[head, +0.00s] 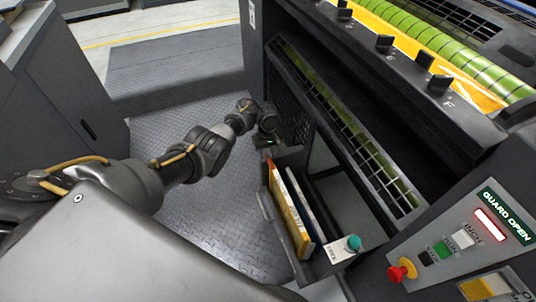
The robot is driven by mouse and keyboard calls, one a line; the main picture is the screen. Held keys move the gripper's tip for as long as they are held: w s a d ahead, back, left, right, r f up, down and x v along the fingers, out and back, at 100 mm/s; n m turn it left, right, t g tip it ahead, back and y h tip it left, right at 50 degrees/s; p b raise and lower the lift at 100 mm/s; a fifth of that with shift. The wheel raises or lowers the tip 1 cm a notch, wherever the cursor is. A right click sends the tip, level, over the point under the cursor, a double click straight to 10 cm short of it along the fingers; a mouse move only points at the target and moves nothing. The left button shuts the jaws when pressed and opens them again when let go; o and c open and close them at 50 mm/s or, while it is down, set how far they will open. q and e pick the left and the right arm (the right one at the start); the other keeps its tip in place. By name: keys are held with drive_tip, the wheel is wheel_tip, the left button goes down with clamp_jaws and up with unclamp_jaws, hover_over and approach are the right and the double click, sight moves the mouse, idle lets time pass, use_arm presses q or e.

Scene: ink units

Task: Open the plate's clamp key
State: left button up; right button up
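My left arm comes in from the left, and my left gripper (265,152) is low beside the press, just above the far end of a dark open rack (262,204). Its fingers are small and dark, so I cannot tell whether they are open or shut or touch anything. The rack holds a flat yellow-and-orange item (290,208) and a thin dark blue-edged item (303,207), both upright. I cannot make out the plate's clamp key for certain. My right gripper is not in view.
The press (300,28) fills the right, with a slatted guard (345,128), a green roller (425,38) and several black keys (384,44). A teal knob (353,242) sits by the rack. A panel shows "GUARD OPEN" (506,216) and a red button (402,269). The plate floor (215,235) is clear.

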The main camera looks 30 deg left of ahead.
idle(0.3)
use_arm(q)
clamp_jaws()
